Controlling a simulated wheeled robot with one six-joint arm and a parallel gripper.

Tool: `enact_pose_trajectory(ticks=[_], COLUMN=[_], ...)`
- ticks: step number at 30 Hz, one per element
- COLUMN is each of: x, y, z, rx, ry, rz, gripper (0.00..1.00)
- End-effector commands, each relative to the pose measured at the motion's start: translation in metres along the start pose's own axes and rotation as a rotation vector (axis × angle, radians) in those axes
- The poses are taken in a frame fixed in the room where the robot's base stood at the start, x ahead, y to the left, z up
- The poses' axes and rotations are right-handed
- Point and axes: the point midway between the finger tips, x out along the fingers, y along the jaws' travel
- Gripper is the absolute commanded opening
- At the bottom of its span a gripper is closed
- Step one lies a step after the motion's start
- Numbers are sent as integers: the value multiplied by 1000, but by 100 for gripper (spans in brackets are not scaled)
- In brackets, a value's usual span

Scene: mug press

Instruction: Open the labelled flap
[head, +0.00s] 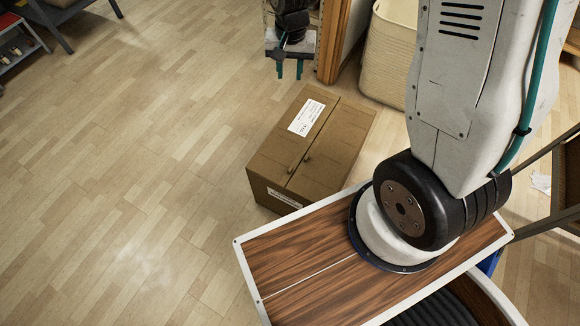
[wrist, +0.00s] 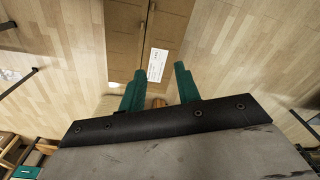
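A brown cardboard box (head: 334,150) stands on the floor, its two top flaps lying flat along a dark centre seam. The labelled flap (head: 281,146) is the left one in the head view and carries a white printed label (head: 306,117). In the wrist view the labelled flap (wrist: 172,22) is right of the seam, with the label (wrist: 157,62) just past my fingertips. My gripper (head: 289,75) is open and empty, fingers pointing down, above and beyond the box's far end. Its teal fingers also show apart in the wrist view (wrist: 161,72).
A cream woven basket (head: 388,55) and a wooden post (head: 333,40) stand behind the box. My wood-topped base is close at its near right. A dark-framed rack (head: 20,45) stands far left. The floor (head: 120,180) left of the box is clear.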

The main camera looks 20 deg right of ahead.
Motion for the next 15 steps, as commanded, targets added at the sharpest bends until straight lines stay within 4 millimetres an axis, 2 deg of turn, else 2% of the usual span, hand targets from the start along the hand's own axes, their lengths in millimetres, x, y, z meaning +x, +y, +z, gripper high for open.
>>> enact_pose_trajectory(ticks=[1, 8, 12, 15], x=[30, 152, 230, 280], y=[-4, -14, -10, -5], z=[-3, -10, 2, 15], rx=[29, 177, 266, 325], ry=[-15, -28, -37, -40], rz=[9, 20, 28, 32], gripper=[33, 33, 33, 33])
